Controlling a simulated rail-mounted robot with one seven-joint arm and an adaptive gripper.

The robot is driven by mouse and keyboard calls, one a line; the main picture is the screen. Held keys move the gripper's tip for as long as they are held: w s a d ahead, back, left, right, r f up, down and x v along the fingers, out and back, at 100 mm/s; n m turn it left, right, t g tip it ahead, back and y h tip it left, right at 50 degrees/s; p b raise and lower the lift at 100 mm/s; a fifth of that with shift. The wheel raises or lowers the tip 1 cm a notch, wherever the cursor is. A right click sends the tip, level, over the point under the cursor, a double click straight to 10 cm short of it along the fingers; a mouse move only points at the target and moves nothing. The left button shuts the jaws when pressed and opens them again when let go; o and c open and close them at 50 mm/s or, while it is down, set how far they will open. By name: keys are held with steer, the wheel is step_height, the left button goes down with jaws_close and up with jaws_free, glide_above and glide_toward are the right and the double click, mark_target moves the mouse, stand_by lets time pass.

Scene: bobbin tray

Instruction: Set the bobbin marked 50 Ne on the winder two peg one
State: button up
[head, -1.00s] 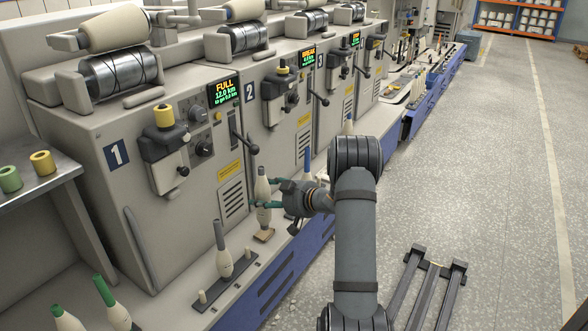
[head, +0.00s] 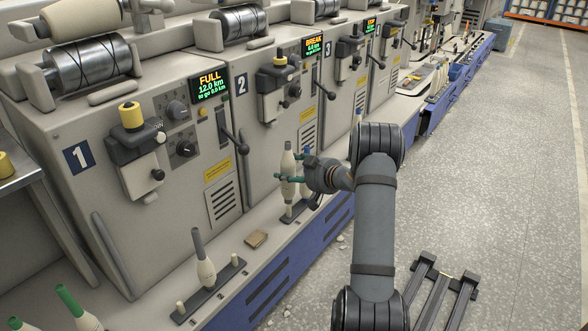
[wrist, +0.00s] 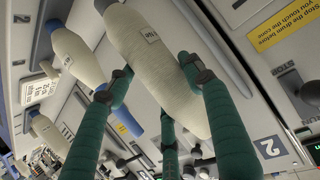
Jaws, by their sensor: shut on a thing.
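My gripper (head: 290,178) is shut on a cream bobbin (head: 288,161) with a grey tip, held upright in front of winder two (head: 262,150). The held bobbin fills the middle of the wrist view (wrist: 160,62), with the green fingers around it. A small label shows on it, too small to read surely. Winder two's dark peg rail (head: 291,219) lies below and behind the held bobbin. A blue-tipped bobbin (head: 307,152) stands just behind, mostly hidden by the gripper. Which peg is free cannot be told.
A grey-tipped bobbin (head: 204,268) stands on winder one's rail between two short pegs. An empty brown pad (head: 256,239) lies on the ledge. Green-tipped bobbins (head: 78,306) stand at the lower left. Control boxes and levers (head: 233,133) jut from the winder fronts.

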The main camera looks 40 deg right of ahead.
mark_target(291, 186)
steer(key=shift+a+f+b, duration=0.1)
steer(key=shift+f+b, duration=2.2)
steer(key=shift+f, duration=0.25)
steer(key=shift+s+p, duration=0.1)
steer(key=shift+p, duration=0.4)
steer(key=shift+f+b, duration=0.45)
steer(key=shift+f, duration=0.15)
steer(key=o, duration=0.9)
steer(key=shift+r, duration=0.1)
steer(key=shift+o, duration=0.2)
steer(key=p+v, duration=0.4)
steer(key=v, duration=0.7)
steer(key=shift+p, duration=0.4)
